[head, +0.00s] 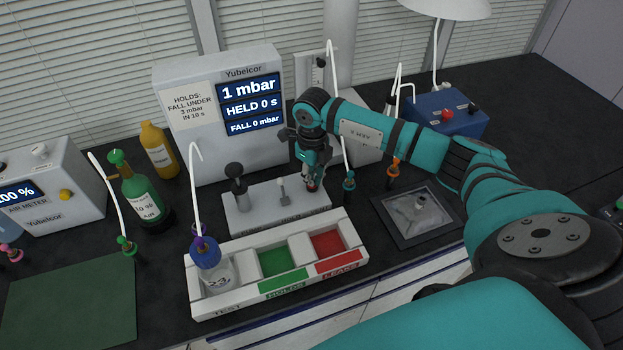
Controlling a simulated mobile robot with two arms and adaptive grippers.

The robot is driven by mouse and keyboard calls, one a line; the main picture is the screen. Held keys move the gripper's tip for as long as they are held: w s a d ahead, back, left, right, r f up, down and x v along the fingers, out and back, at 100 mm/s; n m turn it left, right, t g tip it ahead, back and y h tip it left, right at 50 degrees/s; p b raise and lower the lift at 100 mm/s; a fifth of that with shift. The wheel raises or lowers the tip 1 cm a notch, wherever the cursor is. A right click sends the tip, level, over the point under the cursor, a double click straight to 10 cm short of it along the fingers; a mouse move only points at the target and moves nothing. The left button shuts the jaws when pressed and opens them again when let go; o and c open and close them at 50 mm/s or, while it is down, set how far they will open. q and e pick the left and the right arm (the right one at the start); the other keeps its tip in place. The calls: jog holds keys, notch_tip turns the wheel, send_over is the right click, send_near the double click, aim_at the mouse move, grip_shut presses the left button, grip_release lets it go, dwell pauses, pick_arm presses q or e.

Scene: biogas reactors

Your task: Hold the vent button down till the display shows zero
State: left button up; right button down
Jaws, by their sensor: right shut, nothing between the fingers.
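The white Yubelcor display unit (252,149) stands at the back, and its screen (249,87) reads 1 mbar, HELD 0 s and FALL 0 mbar. In front of it is a low white block (262,212) with a black-knobbed post at its left, a small grey lever in the middle and a red part at its right end. My right gripper (311,184) is shut and empty, pointing down at that right end. Its fingertips are at the red part, which looks like the vent button and is mostly hidden; I cannot tell whether it is pressed. My left gripper is out of view.
A white tray (230,250) in front has a TEST slot holding a bottle (215,270), plus green and red compartments. A green bottle (140,195), a yellow bottle (158,150) and the air meter (45,190) stand left. A grey square pad (415,232) lies right.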

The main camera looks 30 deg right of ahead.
dwell(0.4)
notch_tip(320, 180, up, 8)
jog(key=p, duration=0.5)
dwell(0.3)
jog(key=shift+f, duration=0.1)
dwell(0.4)
